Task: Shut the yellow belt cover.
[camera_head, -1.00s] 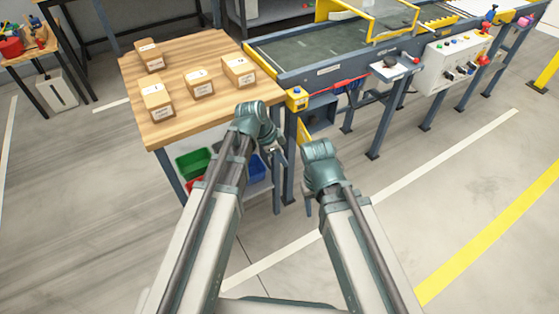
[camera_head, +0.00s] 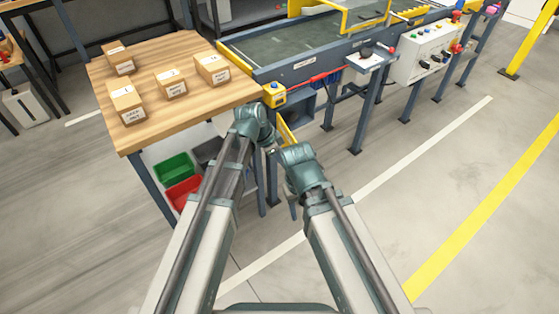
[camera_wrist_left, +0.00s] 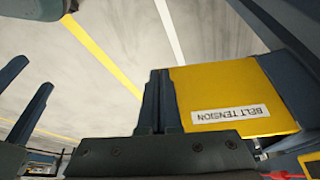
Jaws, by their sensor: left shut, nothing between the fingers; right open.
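The yellow belt cover is a flat panel marked BELT TENSION (camera_wrist_left: 232,98) in the left wrist view. In the head view it is a narrow slanted yellow strip (camera_head: 287,131) below the conveyor's near corner, standing out from the blue frame. My left gripper (camera_wrist_left: 160,75) is shut and empty at the panel's edge; I cannot tell whether it touches. In the head view my left gripper (camera_head: 271,150) is small, near the strip's lower end. My right gripper (camera_head: 290,205) is open, lower and nearer me; its two dark fingers show at the left wrist view's left (camera_wrist_left: 28,75).
A wooden table (camera_head: 210,98) with several cartons stands left of the conveyor (camera_head: 290,45). Red and green bins (camera_head: 174,167) sit below it. A yellow button box (camera_head: 273,95) is above the cover. A control box (camera_head: 430,52) is farther right. The floor to the right is clear.

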